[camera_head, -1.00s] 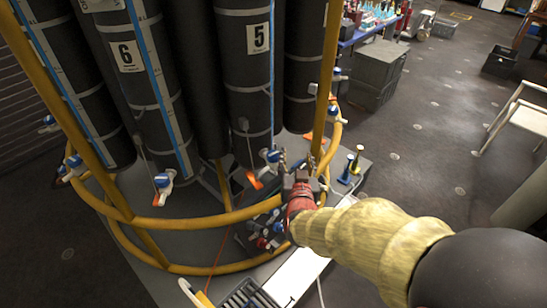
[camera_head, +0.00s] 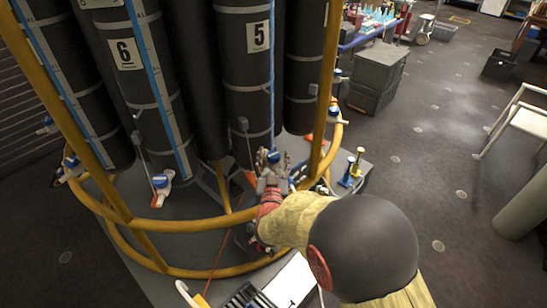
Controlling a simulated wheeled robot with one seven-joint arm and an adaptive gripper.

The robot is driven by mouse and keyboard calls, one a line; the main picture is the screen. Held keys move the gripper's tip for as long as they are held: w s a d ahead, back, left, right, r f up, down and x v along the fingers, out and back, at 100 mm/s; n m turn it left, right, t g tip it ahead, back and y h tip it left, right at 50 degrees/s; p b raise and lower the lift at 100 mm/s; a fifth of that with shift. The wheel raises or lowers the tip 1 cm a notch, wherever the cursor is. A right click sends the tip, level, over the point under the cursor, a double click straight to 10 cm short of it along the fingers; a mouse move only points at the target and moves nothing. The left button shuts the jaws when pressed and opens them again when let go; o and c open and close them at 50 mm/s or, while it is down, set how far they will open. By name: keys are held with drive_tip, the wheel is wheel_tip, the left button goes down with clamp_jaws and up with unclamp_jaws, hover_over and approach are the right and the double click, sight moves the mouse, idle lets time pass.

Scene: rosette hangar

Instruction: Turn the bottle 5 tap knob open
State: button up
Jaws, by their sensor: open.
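The bottle marked 5 (camera_head: 257,85) is a tall dark cylinder standing upright in the yellow tube frame. Its tap knob (camera_head: 273,157) is a small blue part at the bottle's foot. My gripper (camera_head: 273,165) is at this tap, with its fingers open around or just in front of the knob. I cannot tell whether the fingers touch it. The lower part of the tap is hidden behind my gripper.
The bottle marked 6 (camera_head: 127,60) stands to the left with its own blue-knobbed tap (camera_head: 161,182). A yellow tube ring (camera_head: 175,227) runs around the bottles' feet, close to my arm. Grey crates (camera_head: 376,75) stand behind to the right.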

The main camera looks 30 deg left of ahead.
drive_tip(key=shift+w+a, duration=0.1)
drive_tip(key=shift+w, duration=0.2)
drive_tip(key=shift+c, duration=0.4)
drive_tip(key=c, duration=1.1)
